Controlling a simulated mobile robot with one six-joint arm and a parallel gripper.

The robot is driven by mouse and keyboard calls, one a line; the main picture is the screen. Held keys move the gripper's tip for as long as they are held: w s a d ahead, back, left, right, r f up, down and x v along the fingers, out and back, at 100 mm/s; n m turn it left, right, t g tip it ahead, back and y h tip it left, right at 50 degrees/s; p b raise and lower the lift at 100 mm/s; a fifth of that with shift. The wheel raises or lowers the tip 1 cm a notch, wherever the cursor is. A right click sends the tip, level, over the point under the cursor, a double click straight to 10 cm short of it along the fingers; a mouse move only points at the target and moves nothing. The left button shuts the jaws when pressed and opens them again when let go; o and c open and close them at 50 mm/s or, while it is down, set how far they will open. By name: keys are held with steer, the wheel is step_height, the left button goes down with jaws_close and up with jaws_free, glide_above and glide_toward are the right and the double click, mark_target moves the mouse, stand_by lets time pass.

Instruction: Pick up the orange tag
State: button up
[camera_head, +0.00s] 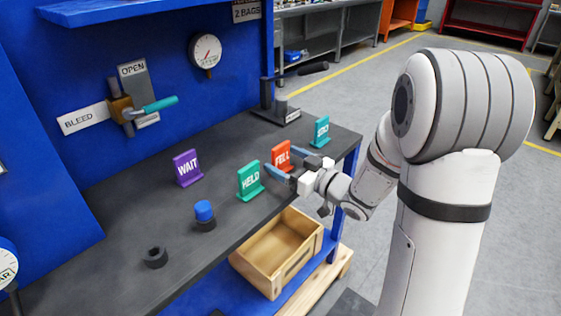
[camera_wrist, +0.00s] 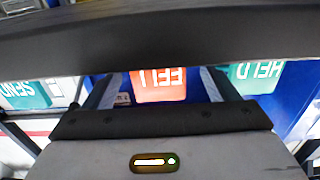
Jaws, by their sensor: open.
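The orange tag (camera_head: 281,154) stands upright on the dark bench top near its front edge, its white lettering partly hidden by my gripper in the head view. My gripper (camera_head: 289,162) is open, its two blue fingers on either side of the tag's lower part. In the wrist view the orange tag (camera_wrist: 158,86) shows upside down between the fingers of my gripper (camera_wrist: 157,90), with a gap visible at its right side. Whether either finger touches it, I cannot tell.
A green HELD tag (camera_head: 249,181) stands close to the left and a teal tag (camera_head: 321,131) close to the right. A purple WAIT tag (camera_head: 187,168), a blue-capped part (camera_head: 204,212) and a black nut (camera_head: 155,257) are farther left. A wooden crate (camera_head: 240,265) sits below the bench edge.

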mark_target(283, 157)
steer(key=x, duration=0.4)
steer(key=shift+w+r, duration=0.1)
steer(key=shift+w, duration=0.05)
steer(key=shift+c, duration=0.3)
steer(key=c, duration=1)
